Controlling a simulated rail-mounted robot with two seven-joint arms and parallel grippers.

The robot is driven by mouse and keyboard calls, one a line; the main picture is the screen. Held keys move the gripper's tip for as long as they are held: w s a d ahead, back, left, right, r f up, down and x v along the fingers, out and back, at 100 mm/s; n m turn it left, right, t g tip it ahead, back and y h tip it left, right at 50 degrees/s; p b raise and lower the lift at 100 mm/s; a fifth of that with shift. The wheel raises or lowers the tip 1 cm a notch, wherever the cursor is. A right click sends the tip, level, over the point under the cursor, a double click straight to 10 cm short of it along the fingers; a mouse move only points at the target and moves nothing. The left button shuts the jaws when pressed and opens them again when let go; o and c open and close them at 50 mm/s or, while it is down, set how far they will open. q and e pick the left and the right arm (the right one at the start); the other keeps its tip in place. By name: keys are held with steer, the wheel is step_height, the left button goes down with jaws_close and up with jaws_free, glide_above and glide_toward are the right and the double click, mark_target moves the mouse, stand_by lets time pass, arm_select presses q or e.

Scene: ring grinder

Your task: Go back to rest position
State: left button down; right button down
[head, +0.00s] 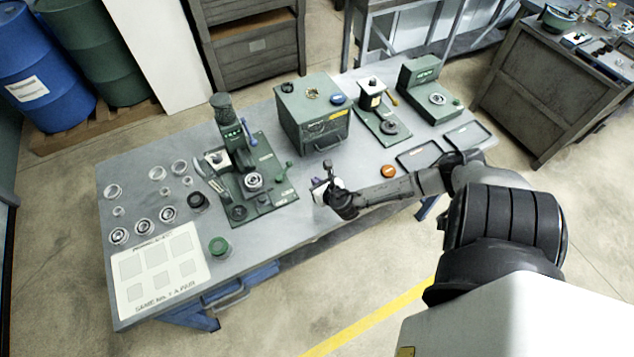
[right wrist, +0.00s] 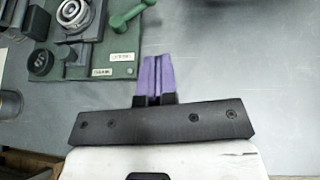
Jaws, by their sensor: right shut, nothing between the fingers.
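My right gripper (head: 322,187) is above the front part of the grey workbench, just right of the green ring grinder (head: 250,180). In the right wrist view its purple fingers (right wrist: 157,77) are shut together with nothing between them. The grinder's green base shows at the upper left of that view, with a metal ring seat, a green lever and a black knob (right wrist: 41,62). The fingers are apart from the base, over bare bench top. My left gripper is in neither view.
The workbench (head: 310,225) holds a green box (head: 313,112), two smaller green machines, dark trays (head: 420,155) and an orange-topped piece (head: 388,171). Several rings and a white marked board (head: 160,270) lie at the left. Blue (head: 40,75) and green barrels stand behind. Bare floor lies in front.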

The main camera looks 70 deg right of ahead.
stand_by(0.6)
steer(key=s+a+r+m+g+y+p, duration=0.2)
steer(key=a+r+m, duration=0.4)
steer(key=a+m, duration=0.3)
steer(key=s+a+r+m+g+y+p, duration=0.2)
steer(key=s+a+r+m+p, duration=0.2)
steer(key=s+a+r+m, duration=0.3)
steer(key=s+a+r+m+g+y+p, duration=0.2)
steer(key=s+a+r+m, duration=0.3)
steer(key=a+m, duration=0.6)
steer(key=shift+a+r+g+y+p, duration=0.4)
steer(key=shift+a+r+y+p, duration=0.3)
steer(key=shift+a+r, duration=0.7)
